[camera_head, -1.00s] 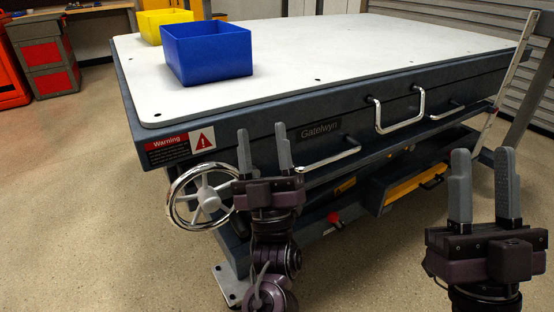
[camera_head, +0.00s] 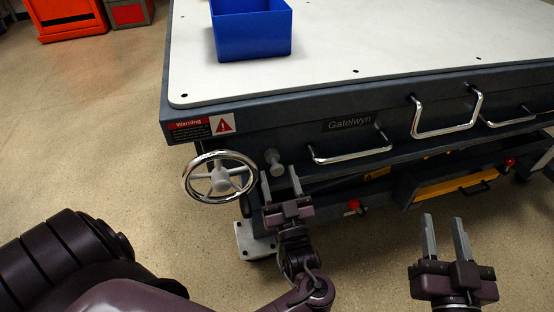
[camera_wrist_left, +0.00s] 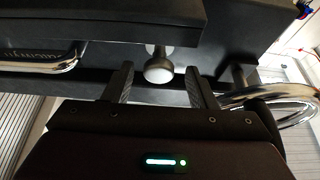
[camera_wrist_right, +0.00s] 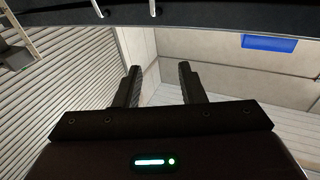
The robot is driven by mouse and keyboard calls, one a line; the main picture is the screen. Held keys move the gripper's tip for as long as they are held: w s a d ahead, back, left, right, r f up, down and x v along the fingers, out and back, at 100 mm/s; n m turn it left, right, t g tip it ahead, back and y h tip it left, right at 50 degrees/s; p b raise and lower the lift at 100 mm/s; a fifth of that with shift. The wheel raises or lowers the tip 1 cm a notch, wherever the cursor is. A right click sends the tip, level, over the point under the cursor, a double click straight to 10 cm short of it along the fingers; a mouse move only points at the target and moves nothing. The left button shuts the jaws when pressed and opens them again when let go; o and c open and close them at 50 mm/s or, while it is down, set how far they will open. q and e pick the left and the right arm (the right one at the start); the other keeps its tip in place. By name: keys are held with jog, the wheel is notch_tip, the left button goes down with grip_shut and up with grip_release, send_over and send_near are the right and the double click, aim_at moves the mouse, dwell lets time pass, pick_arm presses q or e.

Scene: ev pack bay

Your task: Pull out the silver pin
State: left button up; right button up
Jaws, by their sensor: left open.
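The silver pin (camera_head: 273,159) is a grey knob on a short stem, sticking out of the cart's front face between the handwheel and the long handle. It also shows in the left wrist view (camera_wrist_left: 159,68), ahead of and between the finger lines. My left gripper (camera_head: 281,183) is open just below and in front of the pin, its fingers pointing up at it. In the left wrist view the fingers (camera_wrist_left: 158,85) are apart and nothing is between them. My right gripper (camera_head: 446,236) is open and empty in front of the cart, away from the pin; its fingers also show apart in the right wrist view (camera_wrist_right: 158,85).
A chrome handwheel (camera_head: 220,178) is close to the left of the pin. A chrome handle (camera_head: 350,157) is to its right. A red knob (camera_head: 353,205) and a yellow-fronted drawer (camera_head: 455,187) sit lower. A blue bin (camera_head: 250,36) stands on the white top.

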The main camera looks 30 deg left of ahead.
aim_at(278, 173)
pick_arm(q)
jog(key=shift+x, duration=2.1)
grip_shut()
